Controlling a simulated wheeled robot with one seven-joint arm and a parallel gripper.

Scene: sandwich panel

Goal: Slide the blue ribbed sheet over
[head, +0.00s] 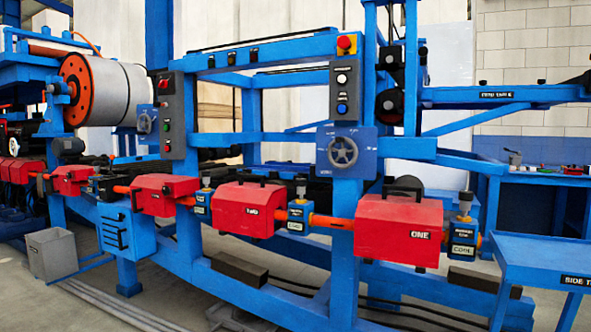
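I cannot make out a blue ribbed sheet in the head view. The feed table (450,96), a blue frame with a dark label, stands at the upper right, and its top is seen too nearly edge-on to tell what lies on it. The side table (545,262) at the lower right has a bare blue top where it shows, and the picture edge cuts it off. My gripper is not in view.
A long blue machine frame (346,260) fills the middle. Red covers marked ONE (398,232) and TWO (245,212) line its front. A control box (344,92) with a red button hangs above a handwheel (343,152). A grey bin (52,254) stands on the floor at left.

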